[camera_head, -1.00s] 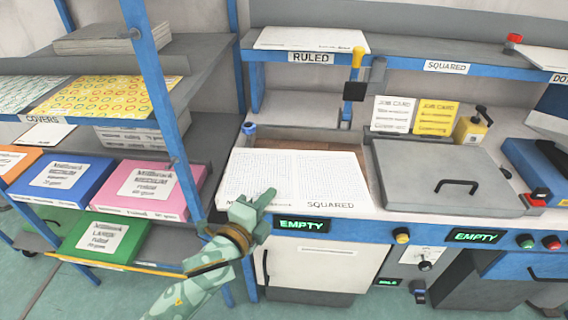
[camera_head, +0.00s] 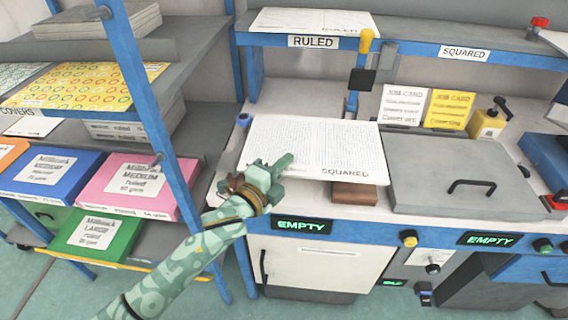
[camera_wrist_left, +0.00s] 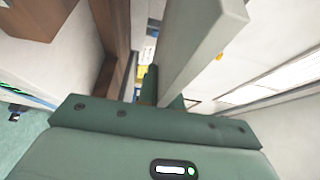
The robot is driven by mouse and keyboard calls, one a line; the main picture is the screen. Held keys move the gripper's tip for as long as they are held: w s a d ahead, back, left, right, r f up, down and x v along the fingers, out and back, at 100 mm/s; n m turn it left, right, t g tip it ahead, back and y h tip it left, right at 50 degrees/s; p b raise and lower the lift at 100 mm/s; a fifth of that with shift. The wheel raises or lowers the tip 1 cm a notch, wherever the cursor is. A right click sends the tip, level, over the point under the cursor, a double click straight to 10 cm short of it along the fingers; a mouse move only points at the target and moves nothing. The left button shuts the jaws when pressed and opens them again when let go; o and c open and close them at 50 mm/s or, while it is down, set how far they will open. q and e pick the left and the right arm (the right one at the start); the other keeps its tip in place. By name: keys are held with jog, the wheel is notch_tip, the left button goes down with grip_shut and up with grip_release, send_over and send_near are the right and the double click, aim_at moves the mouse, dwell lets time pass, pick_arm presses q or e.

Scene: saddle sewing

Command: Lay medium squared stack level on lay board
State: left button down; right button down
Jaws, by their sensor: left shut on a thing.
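The white squared stack (camera_head: 315,145), a wide sheet pile with a fine grid and the word SQUARED on its front right, is in the head view at the middle of the bench. My left gripper (camera_head: 268,176) is shut on its front left edge. The stack looks about level, but the gap beneath it is hard to judge. A brown wooden piece (camera_head: 354,194), perhaps part of the lay board, shows below its front edge; the stack hides the rest. Brown wood (camera_wrist_left: 118,45) also shows in the left wrist view. My right gripper is not in view.
A grey lidded box (camera_head: 455,175) with a black handle stands close right of the stack. A blue shelf post (camera_head: 165,125) rises left of my arm. The RULED shelf (camera_head: 310,41) is behind. Job cards (camera_head: 402,105) and a yellow dispenser (camera_head: 487,123) stand at the back right.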

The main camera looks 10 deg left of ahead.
pick_arm(q)
jog(key=shift+r+p, duration=0.2)
jog(key=shift+p, duration=0.15)
notch_tip(320, 180, down, 8)
jog(key=b, duration=0.5)
jog(key=shift+r, duration=0.1)
jog(key=c, duration=1.5)
grip_release()
